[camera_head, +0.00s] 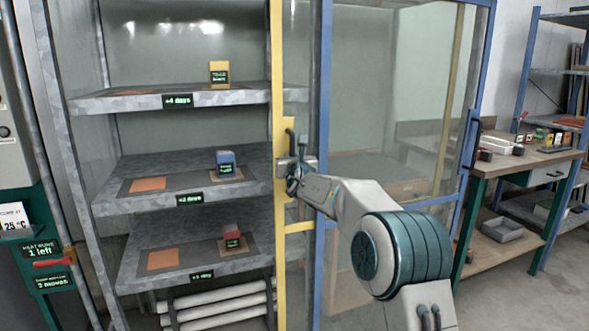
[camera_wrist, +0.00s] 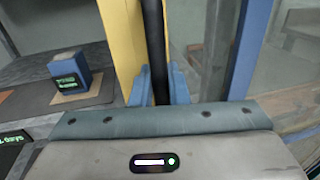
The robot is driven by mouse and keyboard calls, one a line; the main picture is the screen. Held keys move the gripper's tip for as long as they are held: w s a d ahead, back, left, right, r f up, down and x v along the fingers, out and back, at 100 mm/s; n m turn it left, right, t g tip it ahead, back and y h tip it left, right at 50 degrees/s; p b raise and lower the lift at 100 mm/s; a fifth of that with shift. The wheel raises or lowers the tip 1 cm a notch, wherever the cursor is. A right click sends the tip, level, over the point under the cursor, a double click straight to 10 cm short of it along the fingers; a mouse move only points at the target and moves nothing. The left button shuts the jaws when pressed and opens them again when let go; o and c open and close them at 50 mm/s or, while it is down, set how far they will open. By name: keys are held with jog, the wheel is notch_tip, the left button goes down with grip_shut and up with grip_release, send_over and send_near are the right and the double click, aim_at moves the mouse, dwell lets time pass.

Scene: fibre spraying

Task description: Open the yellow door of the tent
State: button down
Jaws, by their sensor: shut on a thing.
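The yellow door (camera_head: 281,90) has its near upright just right of the shelves. More yellow frame shows through the blue-framed glass door (camera_head: 325,120), so the yellow door appears to overlap behind it. The shelves left of the yellow upright look uncovered. A dark vertical handle (camera_head: 290,137) is on the yellow upright. My gripper (camera_head: 293,172) is shut around this handle. In the wrist view, the black handle bar (camera_wrist: 153,40) runs between the blue fingers of my gripper (camera_wrist: 160,88), beside the yellow upright (camera_wrist: 122,35).
Grey shelves hold a yellow block (camera_head: 219,70), a blue block (camera_head: 226,160) and a red block (camera_head: 232,235), with orange patches beside them. A workbench (camera_head: 540,160) with small items stands at right. A green-framed control stand (camera_head: 50,230) is at left.

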jog(key=shift+w+d+f, duration=0.1)
jog(key=shift+d+f, duration=0.05)
jog(key=shift+f, duration=0.05)
jog(key=c, duration=1.5)
grip_release()
jog(key=shift+d, duration=0.15)
jog(key=shift+r, duration=0.1)
jog(key=s, duration=0.4)
jog(key=s+d+b, duration=0.1)
jog(key=s, duration=0.4)
jog(key=s+d+b, duration=0.1)
jog(key=s, duration=0.3)
jog(key=shift+s+d, duration=0.1)
jog(key=shift+s, duration=0.3)
